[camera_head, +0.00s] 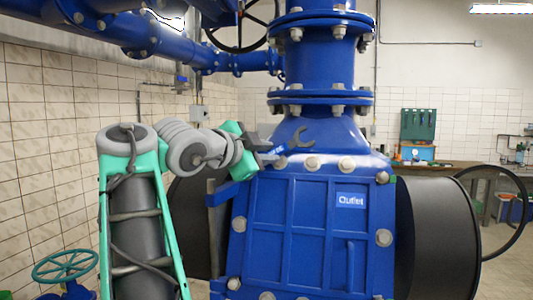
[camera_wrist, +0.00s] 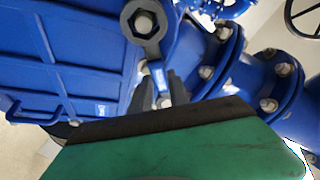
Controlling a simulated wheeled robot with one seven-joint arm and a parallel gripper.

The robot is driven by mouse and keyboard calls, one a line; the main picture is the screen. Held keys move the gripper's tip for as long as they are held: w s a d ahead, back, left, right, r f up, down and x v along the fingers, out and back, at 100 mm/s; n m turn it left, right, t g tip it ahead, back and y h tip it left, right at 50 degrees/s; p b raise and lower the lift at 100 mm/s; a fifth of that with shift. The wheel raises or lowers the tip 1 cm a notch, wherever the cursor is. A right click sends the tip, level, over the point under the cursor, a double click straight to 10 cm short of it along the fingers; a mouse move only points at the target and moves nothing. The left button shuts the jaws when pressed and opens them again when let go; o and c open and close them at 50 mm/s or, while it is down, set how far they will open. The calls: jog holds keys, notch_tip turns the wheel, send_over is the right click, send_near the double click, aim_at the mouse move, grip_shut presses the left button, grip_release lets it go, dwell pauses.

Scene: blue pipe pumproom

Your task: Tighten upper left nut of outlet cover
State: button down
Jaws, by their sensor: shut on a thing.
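My gripper (camera_head: 265,152) is shut on the blue handle of a wrench (camera_head: 285,146), above the top left of the blue outlet cover (camera_head: 292,232). The wrench's grey open jaw points up and right in the head view. In the wrist view my gripper (camera_wrist: 165,90) grips the wrench (camera_wrist: 157,72), and its grey head frames a nut (camera_wrist: 143,24). I cannot tell whether the jaw is seated around that nut or only in front of it. The cover's upper left corner is partly hidden behind my gripper in the head view.
Other nuts line the cover's top edge (camera_head: 312,162) and right side (camera_head: 384,237). A flanged blue pipe (camera_head: 318,60) rises above. Black cylinders (camera_head: 437,237) flank the housing. A green handwheel (camera_head: 65,265) stands lower left, and a workbench (camera_head: 440,166) at the back right.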

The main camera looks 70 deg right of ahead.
jog(key=shift+d+f, duration=0.25)
jog(key=shift+d, duration=0.3)
jog(key=m, duration=0.1)
jog(key=f+m+y, duration=0.1)
jog(key=f+m, duration=0.1)
jog(key=m, duration=0.1)
jog(key=shift+s+a+g+y, duration=0.3)
jog(key=shift+s+a, duration=0.05)
jog(key=shift+s, duration=0.05)
jog(key=shift+s+a+f+m+y, duration=0.1)
jog(key=shift+f+m+y, duration=0.2)
jog(key=shift+m, duration=0.3)
jog(key=shift+s+a+f+m+y, duration=0.1)
jog(key=shift+f+m+y, duration=0.15)
jog(key=shift+m, duration=0.35)
jog(key=f+m, duration=0.1)
jog(key=f+m+y, duration=0.1)
jog(key=m, duration=0.1)
jog(key=shift+w+a, duration=0.15)
jog(key=shift+a, duration=0.2)
jog(key=shift+f, duration=0.3)
jog(key=shift+r, duration=0.1)
jog(key=shift+d+r+n+h, duration=0.1)
jog(key=shift+r+n+h, duration=0.25)
jog(key=shift+r, duration=0.35)
jog(key=shift+d+r+n, duration=0.1)
jog(key=shift+r+n, duration=0.15)
jog(key=shift+n, duration=0.1)
